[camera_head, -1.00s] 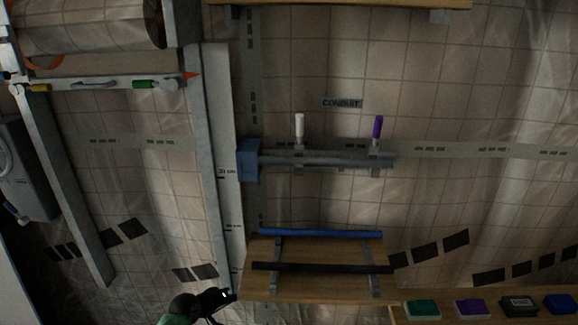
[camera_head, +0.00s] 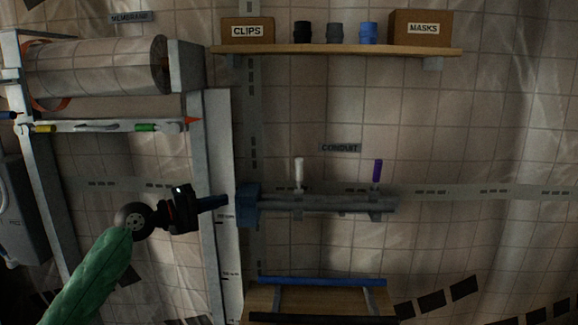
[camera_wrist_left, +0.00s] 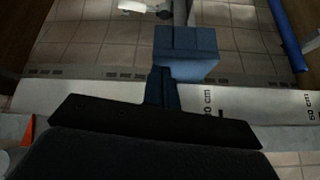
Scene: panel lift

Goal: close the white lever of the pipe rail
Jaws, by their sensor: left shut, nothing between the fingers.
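The white lever (camera_head: 299,173) stands upright on the grey pipe rail (camera_head: 335,204) in the head view. A purple lever (camera_head: 377,171) stands upright farther right on the same rail. A blue block (camera_head: 248,204) is at the rail's left end. My left gripper (camera_head: 227,200) is shut and empty, left of the blue block and over the pale upright board. In the left wrist view its shut fingers (camera_wrist_left: 161,84) point toward the blue block (camera_wrist_left: 188,48); I cannot tell whether they touch. My right gripper is not in view.
A wooden shelf (camera_head: 290,49) above holds boxes and cups. A lower wooden rack (camera_head: 262,299) holds a blue tube (camera_head: 322,282) and a black tube (camera_head: 325,318). A pale marked board (camera_head: 219,130) stands left of the rail. The wall right of the rail is clear.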

